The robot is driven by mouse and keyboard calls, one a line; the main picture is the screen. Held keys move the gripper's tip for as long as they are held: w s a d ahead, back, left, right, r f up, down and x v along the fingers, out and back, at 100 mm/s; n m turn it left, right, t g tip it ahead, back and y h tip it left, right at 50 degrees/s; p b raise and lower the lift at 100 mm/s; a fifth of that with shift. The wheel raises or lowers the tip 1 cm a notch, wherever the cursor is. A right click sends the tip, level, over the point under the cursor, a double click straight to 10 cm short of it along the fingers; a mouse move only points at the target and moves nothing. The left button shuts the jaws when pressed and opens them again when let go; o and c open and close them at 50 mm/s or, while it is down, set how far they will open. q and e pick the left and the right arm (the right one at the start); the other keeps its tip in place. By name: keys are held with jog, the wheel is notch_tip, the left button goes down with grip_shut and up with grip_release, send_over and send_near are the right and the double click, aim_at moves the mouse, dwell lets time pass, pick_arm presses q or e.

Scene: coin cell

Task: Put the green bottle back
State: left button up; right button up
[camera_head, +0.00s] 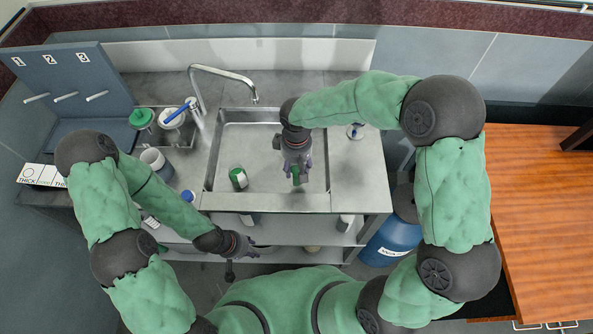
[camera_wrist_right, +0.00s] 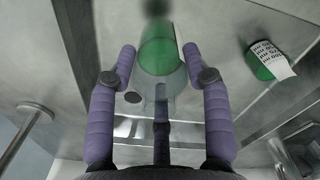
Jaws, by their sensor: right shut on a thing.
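A translucent green bottle (camera_wrist_right: 158,55) sits between the two purple fingers of my right gripper (camera_wrist_right: 163,72). My right gripper is shut on it. In the head view, my right gripper (camera_head: 297,168) is over the right part of the sink, and the green end of the held bottle (camera_head: 297,179) shows below its fingers. A second green container with a white label (camera_head: 238,178) is in the left part of the sink; it also shows in the right wrist view (camera_wrist_right: 268,62). My left gripper (camera_head: 248,246) is low, in front of the counter; its fingers are too small to read.
The steel sink (camera_head: 260,205) has a curved faucet (camera_head: 222,70) behind it. A caddy (camera_head: 180,137) with a green-lidded jar (camera_head: 142,118) and a blue-handled brush (camera_head: 177,113) stands left. A blue drum (camera_head: 390,242) is at lower right. The counter right of the sink is mostly clear.

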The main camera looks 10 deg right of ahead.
aim_at(296, 171)
jog(key=shift+w+f+b, duration=0.15)
jog(key=shift+f+b, duration=0.25)
jog(key=shift+f, duration=1.25)
jog(key=shift+f, duration=0.2)
jog(key=o, duration=1.3)
jog(key=shift+r, duration=0.1)
notch_tip(296, 171, up, 12)
jog(key=p, duration=0.3)
jog(key=shift+r, duration=0.15)
